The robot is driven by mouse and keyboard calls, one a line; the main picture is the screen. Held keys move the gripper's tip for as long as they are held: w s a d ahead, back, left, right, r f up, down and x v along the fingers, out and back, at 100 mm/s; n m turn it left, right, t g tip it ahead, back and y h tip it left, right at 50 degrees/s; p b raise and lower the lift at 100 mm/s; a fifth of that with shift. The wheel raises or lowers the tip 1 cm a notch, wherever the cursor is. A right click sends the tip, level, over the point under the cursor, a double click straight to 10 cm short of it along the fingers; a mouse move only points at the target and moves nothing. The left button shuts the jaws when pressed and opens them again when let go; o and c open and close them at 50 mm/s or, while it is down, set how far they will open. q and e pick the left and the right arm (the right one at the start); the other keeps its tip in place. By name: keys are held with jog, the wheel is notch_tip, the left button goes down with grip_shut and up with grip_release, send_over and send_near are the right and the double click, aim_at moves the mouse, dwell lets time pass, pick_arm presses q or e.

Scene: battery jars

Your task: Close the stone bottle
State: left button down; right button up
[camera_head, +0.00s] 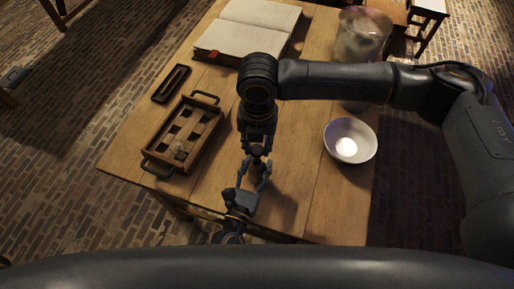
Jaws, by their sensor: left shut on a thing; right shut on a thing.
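The stone bottle (256,173) shows as a small brown shape near the table's front edge, mostly hidden between my two grippers. My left gripper (255,187) comes up from the bottom of the view and is shut on the bottle from the near side. My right gripper (257,157) points down from above and is shut at the bottle's top. What it holds there is too small and hidden to make out, and I cannot tell whether the bottle's mouth is covered.
A wooden tray (161,168) with handles and a small dark tray (171,84) lie left on the table (285,200). An open book (258,14) lies at the back. A white bowl (364,160) and a large glass jar (362,35) stand right, near my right arm.

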jog(key=shift+f, duration=1)
jog(key=shift+f, duration=0.9)
jog(key=shift+f, duration=0.6)
jog(key=o, duration=0.8)
notch_tip(320, 180, up, 12)
jog(key=shift+f, duration=0.1)
